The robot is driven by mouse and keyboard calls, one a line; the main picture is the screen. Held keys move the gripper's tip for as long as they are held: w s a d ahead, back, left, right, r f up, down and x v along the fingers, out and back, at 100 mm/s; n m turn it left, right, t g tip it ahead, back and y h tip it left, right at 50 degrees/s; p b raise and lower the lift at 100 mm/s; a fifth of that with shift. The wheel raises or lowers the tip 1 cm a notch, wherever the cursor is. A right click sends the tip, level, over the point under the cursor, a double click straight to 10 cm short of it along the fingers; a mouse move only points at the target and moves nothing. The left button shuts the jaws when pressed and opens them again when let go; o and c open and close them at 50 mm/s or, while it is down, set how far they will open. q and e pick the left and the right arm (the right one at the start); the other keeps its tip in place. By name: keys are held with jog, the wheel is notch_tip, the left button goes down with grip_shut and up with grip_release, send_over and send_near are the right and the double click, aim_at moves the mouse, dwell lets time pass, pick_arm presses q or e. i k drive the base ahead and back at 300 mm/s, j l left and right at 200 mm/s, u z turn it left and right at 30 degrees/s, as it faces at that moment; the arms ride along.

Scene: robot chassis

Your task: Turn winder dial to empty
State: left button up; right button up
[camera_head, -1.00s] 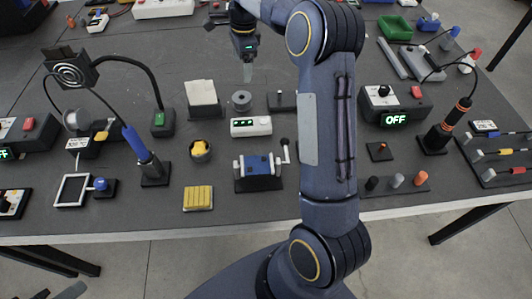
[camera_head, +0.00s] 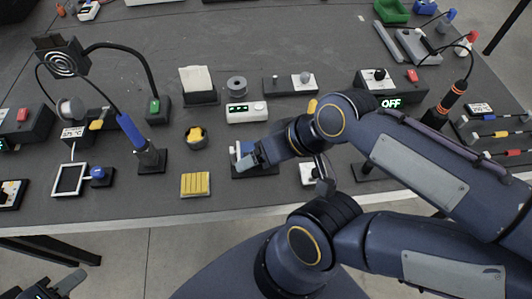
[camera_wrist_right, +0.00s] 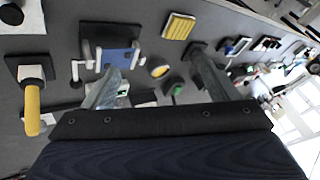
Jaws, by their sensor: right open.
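The winder is a blue drum on white end posts and a dark base. My right gripper (camera_wrist_right: 160,80) is open and empty; one finger overlaps the drum's edge, and contact cannot be told. I cannot read any dial mark. My left gripper (camera_head: 52,287) is low at the bottom left, away from the table, and its opening is unclear.
A yellow block (camera_head: 195,185), a round yellow-topped pot (camera_head: 195,136) and a white display box (camera_head: 247,112) stand around the winder. A yellow handle (camera_wrist_right: 32,108) stands near the crank. The table's front edge (camera_head: 150,228) is close.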

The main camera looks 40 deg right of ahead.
aim_at(305, 76)
jog(key=z, duration=1.55)
